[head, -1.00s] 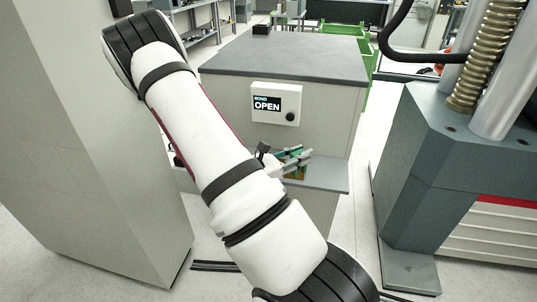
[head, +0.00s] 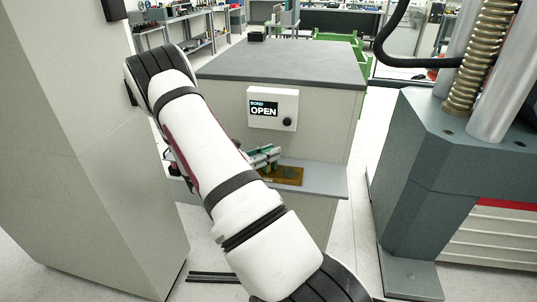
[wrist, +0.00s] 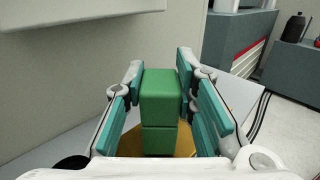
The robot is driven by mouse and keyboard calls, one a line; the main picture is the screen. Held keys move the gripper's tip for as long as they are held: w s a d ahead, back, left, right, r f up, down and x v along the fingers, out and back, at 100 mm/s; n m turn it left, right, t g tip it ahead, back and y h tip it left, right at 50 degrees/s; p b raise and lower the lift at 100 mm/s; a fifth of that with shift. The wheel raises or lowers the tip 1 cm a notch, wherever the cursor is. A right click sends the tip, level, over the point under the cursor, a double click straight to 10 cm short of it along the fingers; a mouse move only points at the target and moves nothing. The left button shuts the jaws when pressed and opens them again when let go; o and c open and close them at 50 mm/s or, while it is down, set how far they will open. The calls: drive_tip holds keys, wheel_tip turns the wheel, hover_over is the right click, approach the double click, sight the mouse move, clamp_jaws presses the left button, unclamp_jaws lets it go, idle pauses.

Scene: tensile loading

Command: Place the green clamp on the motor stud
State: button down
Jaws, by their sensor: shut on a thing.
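The green clamp (wrist: 160,100) looks like two stacked green blocks and sits between the teal pads of my gripper (wrist: 160,88) in the wrist view. My gripper is shut on it. In the head view my gripper (head: 265,156) is low over the grey shelf, partly behind my arm, with a bit of green under it. An amber plate (head: 288,176) lies on the shelf beside and below the gripper; it also shows under the clamp in the wrist view (wrist: 184,143). I cannot tell whether the clamp touches the plate. I cannot make out the motor stud.
The grey shelf (head: 325,183) juts from a cabinet with a dark top (head: 290,62). A white box reading "BOND OPEN" (head: 273,108) is on the cabinet's face above the shelf. A large grey machine (head: 440,160) stands at right, a tall pale cabinet (head: 80,150) at left.

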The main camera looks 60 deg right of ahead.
drive_tip(key=shift+f, duration=0.2)
drive_tip(key=c, duration=1.3)
unclamp_jaws()
